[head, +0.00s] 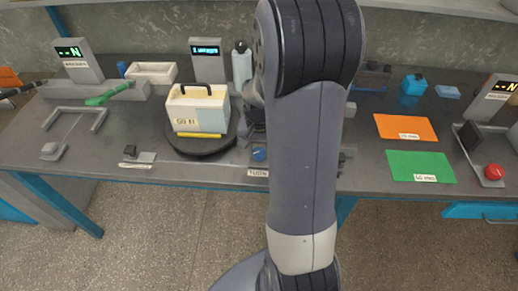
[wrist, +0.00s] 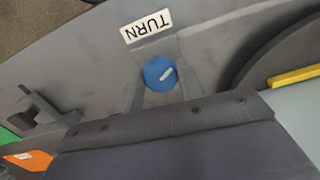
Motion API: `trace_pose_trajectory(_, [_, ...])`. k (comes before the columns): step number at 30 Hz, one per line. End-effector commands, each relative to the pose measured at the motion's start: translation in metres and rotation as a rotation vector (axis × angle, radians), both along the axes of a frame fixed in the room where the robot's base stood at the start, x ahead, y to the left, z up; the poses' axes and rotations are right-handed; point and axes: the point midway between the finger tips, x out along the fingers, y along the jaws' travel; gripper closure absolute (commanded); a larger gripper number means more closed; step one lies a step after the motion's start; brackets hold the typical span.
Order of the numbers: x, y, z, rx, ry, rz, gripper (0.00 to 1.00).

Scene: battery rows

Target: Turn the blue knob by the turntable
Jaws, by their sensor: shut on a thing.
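The blue knob (head: 259,154) sits on the bench by a TURN label (head: 258,173), just right of the turntable (head: 203,145). In the wrist view the knob (wrist: 160,73) shows a white pointer line slanting up to the right. My gripper (wrist: 159,88) has one finger on each side of the knob and is shut on it. In the head view my arm covers part of the gripper. The turntable carries a white battery-like box with a dark handle and a yellow strip.
An orange mat (head: 405,127) and a green mat (head: 420,166) lie on the right of the bench. A red button (head: 494,172) is at the far right. A pale bottle (head: 242,68) stands behind the turntable. A green-handled tool (head: 108,94) is at the left.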

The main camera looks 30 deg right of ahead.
Motion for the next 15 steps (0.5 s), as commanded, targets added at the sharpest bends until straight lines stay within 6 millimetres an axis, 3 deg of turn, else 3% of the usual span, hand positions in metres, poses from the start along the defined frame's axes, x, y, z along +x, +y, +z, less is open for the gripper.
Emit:
trace_pose_trajectory(1, [0.0006, -0.0002, 0.0007, 0.0, -0.002, 0.001, 0.87])
trace_pose_trajectory(2, [0.0007, -0.0003, 0.0007, 0.0, -0.002, 0.001, 0.64])
trace_pose_trajectory(3, [0.0007, -0.0003, 0.0007, 0.0, -0.002, 0.001, 0.6])
trace_pose_trajectory(9, [0.0004, -0.0002, 0.0004, -0.001, -0.001, 0.001, 0.44])
trace_pose_trajectory(15, [0.0002, -0.0001, 0.0002, -0.001, -0.001, 0.001, 0.43])
